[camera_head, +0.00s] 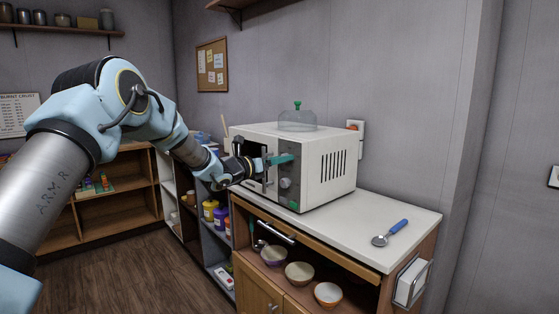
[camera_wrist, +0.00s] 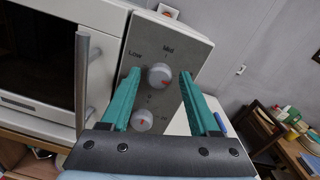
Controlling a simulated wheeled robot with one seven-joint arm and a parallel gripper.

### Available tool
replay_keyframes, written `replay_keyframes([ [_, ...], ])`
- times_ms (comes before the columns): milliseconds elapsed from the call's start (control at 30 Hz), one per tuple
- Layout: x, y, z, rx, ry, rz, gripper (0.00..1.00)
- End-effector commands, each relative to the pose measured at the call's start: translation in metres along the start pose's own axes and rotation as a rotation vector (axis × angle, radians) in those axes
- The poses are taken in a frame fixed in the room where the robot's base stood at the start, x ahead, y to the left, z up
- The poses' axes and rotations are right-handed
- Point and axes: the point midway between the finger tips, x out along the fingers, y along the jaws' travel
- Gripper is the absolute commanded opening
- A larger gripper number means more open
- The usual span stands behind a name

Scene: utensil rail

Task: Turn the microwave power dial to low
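The white microwave (camera_head: 328,170) stands on the counter with its grey control panel facing left. In the wrist view, the panel (camera_wrist: 190,47) carries an upper round dial (camera_wrist: 158,73) under the labels "Low" at left and "Mid" at top. The upper dial's red mark is at its lower right. A lower dial (camera_wrist: 142,121) also has a red mark. My gripper (camera_wrist: 159,76) is open, its teal fingers on either side of the upper dial in this view; contact cannot be told. In the head view, my gripper (camera_head: 273,160) is at the panel and covers its upper part.
A glass dome (camera_head: 297,120) with a green knob sits on the microwave.

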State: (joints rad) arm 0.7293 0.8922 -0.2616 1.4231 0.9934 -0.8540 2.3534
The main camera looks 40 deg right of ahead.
Motion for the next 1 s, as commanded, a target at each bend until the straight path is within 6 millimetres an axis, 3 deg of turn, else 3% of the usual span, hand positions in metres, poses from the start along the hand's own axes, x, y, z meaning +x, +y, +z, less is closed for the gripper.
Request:
replay_keyframes([
  [67,-0.0002,0.0001,0.0,0.0,0.0,0.0,0.51],
  [533,-0.0004,0.0002,0.0001,0.0,0.0,0.0,0.0],
  [1000,-0.0005,0.001,-0.002,-0.045,0.001,0.001,0.0],
])
